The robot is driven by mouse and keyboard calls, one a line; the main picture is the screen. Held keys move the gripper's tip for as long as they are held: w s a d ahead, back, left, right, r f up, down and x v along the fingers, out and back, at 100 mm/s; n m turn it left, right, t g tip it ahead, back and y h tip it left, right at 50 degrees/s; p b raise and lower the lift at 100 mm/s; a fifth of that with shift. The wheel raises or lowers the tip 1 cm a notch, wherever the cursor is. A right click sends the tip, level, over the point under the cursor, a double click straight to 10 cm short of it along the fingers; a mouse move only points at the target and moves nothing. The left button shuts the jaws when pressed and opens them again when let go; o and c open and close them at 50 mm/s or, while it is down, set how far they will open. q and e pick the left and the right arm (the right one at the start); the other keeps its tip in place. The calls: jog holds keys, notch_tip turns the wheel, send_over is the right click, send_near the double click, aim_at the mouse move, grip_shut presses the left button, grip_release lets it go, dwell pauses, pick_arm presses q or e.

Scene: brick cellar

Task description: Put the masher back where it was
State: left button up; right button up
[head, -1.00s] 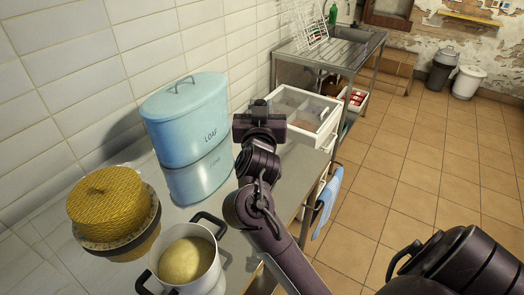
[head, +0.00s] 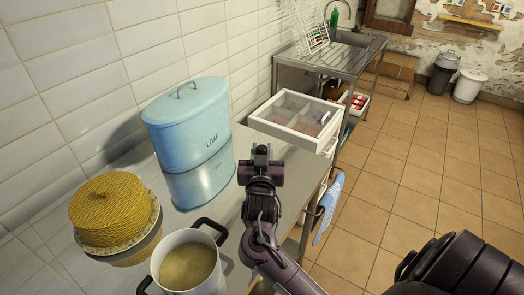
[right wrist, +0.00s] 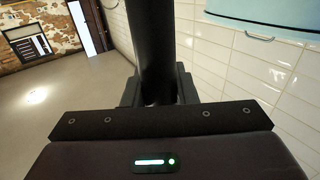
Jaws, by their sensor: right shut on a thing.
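My right gripper (head: 261,152) is above the steel counter (head: 232,215), right of the blue loaf bin and short of the white divided tray. It is shut on a dark, round shaft (right wrist: 157,50), which stands up between the jaws in the right wrist view. I take this as the masher's handle; its head is not visible. In the head view the gripper hides the masher. My left gripper is not in view.
A white pot (head: 168,247) with yellowish contents stands at the front. Behind it are a yellow woven cover (head: 110,208) and the blue loaf bin (head: 186,130). The white divided tray (head: 270,122) lies further back. A sink stand (head: 345,62) is beyond.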

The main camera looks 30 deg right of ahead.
jog(key=shift+f, duration=0.1)
jog(key=o, duration=1)
jog(key=shift+r, duration=0.2)
jog(key=b+v, duration=0.2)
jog(key=v, duration=1)
jog(key=shift+f+b, duration=0.1)
jog(key=shift+b, duration=0.2)
jog(key=shift+a+f, duration=0.1)
